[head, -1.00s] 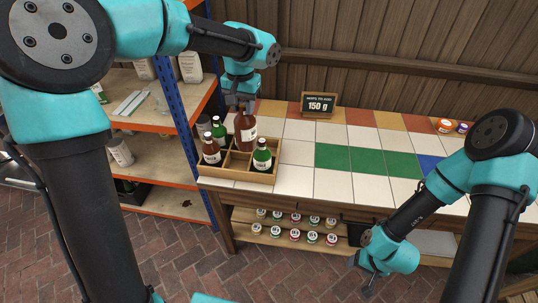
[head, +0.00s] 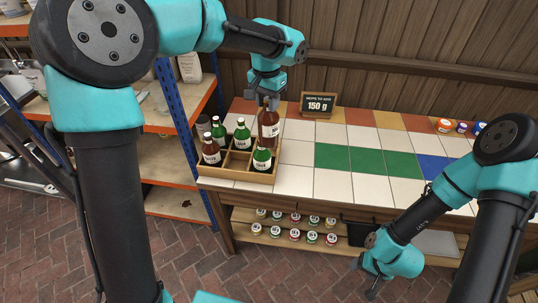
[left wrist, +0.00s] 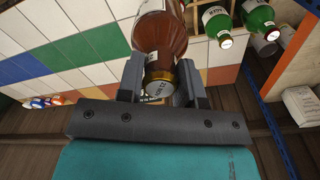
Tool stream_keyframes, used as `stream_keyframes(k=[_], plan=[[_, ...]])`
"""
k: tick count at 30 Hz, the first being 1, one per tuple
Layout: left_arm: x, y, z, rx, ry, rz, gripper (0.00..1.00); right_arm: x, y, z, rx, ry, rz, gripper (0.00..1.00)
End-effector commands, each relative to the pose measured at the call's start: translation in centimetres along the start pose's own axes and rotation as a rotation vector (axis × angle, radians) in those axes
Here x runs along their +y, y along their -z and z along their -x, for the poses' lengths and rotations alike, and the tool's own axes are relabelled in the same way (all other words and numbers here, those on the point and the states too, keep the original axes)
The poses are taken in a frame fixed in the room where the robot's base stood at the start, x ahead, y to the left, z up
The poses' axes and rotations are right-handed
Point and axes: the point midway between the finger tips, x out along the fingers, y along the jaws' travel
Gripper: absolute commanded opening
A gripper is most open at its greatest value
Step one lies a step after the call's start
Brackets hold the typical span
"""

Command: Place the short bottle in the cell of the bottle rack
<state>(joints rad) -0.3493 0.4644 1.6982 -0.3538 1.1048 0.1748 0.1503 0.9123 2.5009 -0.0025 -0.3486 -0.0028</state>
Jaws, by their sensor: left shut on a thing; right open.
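My left gripper (head: 268,101) is shut on a brown bottle (head: 268,124) with a white label, gripping it near its neck. The bottle is upright at the back right corner of the wooden bottle rack (head: 232,176); whether its base is inside a cell is unclear. The left wrist view shows its cap and brown body (left wrist: 160,40) between the fingers; its lower end is cut off. The rack holds another brown bottle (head: 211,152) and green bottles at the back left (head: 219,129), back middle (head: 242,135) and front right (head: 262,158). My right gripper (head: 371,280) hangs open and empty before the counter.
The tiled counter (head: 295,180) is clear right of the rack. A sign reading 150 g (head: 318,106) stands at the back. Small tubs (head: 461,127) sit at the far right. A shelf unit with a blue post (head: 175,110) stands left. Jars (head: 294,234) line a shelf below.

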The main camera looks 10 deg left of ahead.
Motion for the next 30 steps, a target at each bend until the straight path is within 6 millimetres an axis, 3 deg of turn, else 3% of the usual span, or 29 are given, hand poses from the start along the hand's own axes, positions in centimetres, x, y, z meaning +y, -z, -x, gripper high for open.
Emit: stream_keyframes(k=[10, 30], plan=[[1.6, 1.7, -0.1, 0.010, -0.005, -0.130, 0.00, 0.0, 0.0, 0.0, 0.000, 0.000, 0.000, 0.58], [-0.9, 4.6, -2.4, 0.002, -0.001, -0.422, 0.00, 0.0, 0.0, 0.0, 0.000, 0.000, 0.000, 0.58]])
